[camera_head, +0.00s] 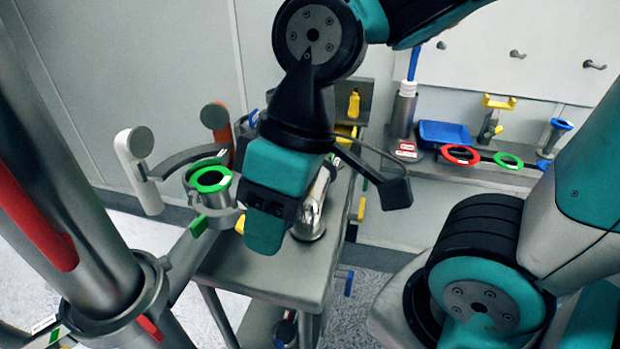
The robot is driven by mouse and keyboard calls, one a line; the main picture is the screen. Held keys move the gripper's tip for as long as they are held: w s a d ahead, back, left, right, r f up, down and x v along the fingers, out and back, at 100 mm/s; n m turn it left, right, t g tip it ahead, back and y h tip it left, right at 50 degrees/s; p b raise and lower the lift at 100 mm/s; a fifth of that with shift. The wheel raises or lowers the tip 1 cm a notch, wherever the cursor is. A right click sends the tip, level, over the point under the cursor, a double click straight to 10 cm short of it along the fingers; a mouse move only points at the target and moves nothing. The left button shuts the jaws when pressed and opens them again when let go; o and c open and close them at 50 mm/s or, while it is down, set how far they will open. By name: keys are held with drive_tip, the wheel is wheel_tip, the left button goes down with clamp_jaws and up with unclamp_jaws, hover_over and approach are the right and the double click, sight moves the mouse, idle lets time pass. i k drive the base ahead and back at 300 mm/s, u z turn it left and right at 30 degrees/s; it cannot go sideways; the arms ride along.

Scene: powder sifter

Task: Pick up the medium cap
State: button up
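No cap is clearly labelled by size. On the shelf at the right lie a red ring-shaped piece (442,150), a smaller green ring-shaped piece (496,157) and a blue one (543,165) that looks smallest. The green one is the middle size of these, so it may be the medium cap. My gripper (264,232) hangs over the metal table at the centre, well left of the shelf. I see its teal and black housing, but the gap between its fingers is not clear.
A metal vessel with a green rim (189,176) sits in a holder at the left. A shiny metal cylinder (312,215) stands on the metal table (262,280) behind my gripper. A blue tray (444,133) and a yellow-topped tool (489,124) are on the shelf.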

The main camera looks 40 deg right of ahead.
sight(339, 164)
drive_tip(key=k, duration=0.4)
drive_tip(key=z, duration=0.75)
drive_tip(key=i, duration=0.5)
